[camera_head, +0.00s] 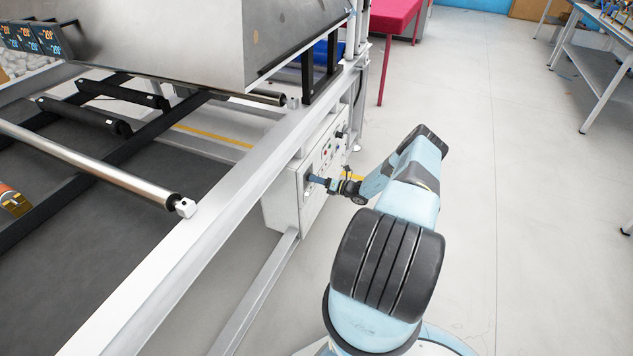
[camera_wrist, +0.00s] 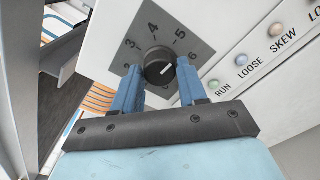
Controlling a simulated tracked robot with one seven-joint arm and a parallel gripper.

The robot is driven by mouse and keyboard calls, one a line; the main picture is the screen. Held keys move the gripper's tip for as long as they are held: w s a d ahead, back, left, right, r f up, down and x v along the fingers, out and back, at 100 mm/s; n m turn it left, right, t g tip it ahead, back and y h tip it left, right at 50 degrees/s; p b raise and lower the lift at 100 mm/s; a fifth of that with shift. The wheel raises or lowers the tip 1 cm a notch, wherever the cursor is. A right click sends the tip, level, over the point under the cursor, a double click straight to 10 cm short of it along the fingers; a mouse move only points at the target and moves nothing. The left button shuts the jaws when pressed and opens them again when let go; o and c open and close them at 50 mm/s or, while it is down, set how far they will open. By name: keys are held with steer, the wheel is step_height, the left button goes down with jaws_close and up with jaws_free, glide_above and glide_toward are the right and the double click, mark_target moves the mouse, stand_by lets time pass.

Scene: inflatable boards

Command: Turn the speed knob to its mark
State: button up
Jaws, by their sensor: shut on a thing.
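The speed knob (camera_wrist: 157,69) is a round dark knob on a grey dial plate (camera_wrist: 139,47) with numbers around it; 3, 4, 5 and 6 can be read. A short white line on the knob points up and right, between 5 and 6. My gripper (camera_wrist: 161,74) has its two blue fingers on either side of the knob, shut on it. In the head view my gripper (camera_head: 326,184) reaches the front of the white control box (camera_head: 283,200). The knob is too small to make out there. I cannot tell a separate target mark.
Right of the dial is a row of lights labelled RUN (camera_wrist: 214,84), LOOSE (camera_wrist: 241,60) and SKEW (camera_wrist: 276,29). The box hangs under a white frame rail (camera_head: 215,197) with rollers (camera_head: 90,165) at left.

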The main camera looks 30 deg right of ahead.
steer(key=shift+f, duration=0.1)
steer(key=o, duration=1.1)
steer(key=v, duration=1.3)
steer(key=shift+s+d, duration=0.25)
steer(key=shift+s, duration=0.05)
steer(key=shift+c, duration=0.2)
